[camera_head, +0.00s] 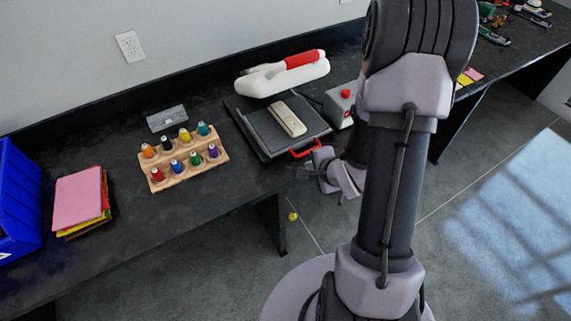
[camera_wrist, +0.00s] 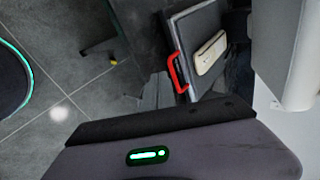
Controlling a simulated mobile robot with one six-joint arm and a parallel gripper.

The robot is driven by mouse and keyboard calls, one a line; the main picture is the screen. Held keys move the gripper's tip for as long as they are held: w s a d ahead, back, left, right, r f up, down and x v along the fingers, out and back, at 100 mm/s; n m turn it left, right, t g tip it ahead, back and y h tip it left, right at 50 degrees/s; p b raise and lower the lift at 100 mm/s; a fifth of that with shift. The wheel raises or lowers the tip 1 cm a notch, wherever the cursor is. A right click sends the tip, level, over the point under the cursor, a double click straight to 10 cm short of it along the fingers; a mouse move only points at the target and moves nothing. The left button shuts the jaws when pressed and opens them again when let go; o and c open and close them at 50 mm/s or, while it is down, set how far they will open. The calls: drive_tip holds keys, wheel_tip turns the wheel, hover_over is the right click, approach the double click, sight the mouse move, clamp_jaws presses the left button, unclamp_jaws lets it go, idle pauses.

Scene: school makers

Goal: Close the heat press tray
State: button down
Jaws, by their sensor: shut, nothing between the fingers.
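The heat press stands on the dark bench, with a white upper body (camera_head: 283,75) and a red top lever (camera_head: 301,59). Its flat dark tray (camera_head: 262,127) sticks out in front of the white body toward the bench's front edge. The tray also shows in the wrist view (camera_wrist: 192,28). A beige block (camera_head: 289,118) lies on it. The tray's red handle (camera_head: 305,151) faces the front edge, and it shows in the wrist view (camera_wrist: 173,72). My gripper (camera_head: 305,173) is shut and empty, just in front of and below the handle. Whether it touches the handle is unclear.
A red-buttoned box (camera_head: 341,104) stands right of the tray. A wooden rack of coloured spools (camera_head: 184,160) stands to its left, with a grey block (camera_head: 166,118) behind. Coloured sheets (camera_head: 80,199) and a blue bin (camera_head: 17,205) are farther left. Open floor lies before the bench.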

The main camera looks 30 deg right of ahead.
sight(277, 147)
drive_tip(key=w+a+f+b, duration=0.1)
drive_tip(key=w+f+b, duration=0.1)
drive_tip(key=b, duration=0.1)
drive_tip(key=w+f+n+b, duration=0.1)
drive_tip(key=w+f+b, duration=0.1)
drive_tip(key=b, duration=0.1)
drive_tip(key=w+a+f+n+y+b, duration=0.1)
drive_tip(key=w+f+b, duration=0.1)
drive_tip(key=b, duration=0.2)
drive_tip(key=shift+w+a+t, duration=0.3)
drive_tip(key=shift+a+t, duration=0.05)
drive_tip(key=shift+t, duration=0.05)
drive_tip(key=w+b, duration=0.1)
drive_tip(key=w, duration=0.2)
drive_tip(key=shift+w+a+f, duration=0.1)
drive_tip(key=shift+w+f, duration=0.05)
drive_tip(key=shift+w, duration=0.6)
drive_tip(key=shift+w+r, duration=0.2)
drive_tip(key=shift+w+p, duration=1.05)
drive_tip(key=shift+w, duration=0.65)
drive_tip(key=shift+a, duration=0.1)
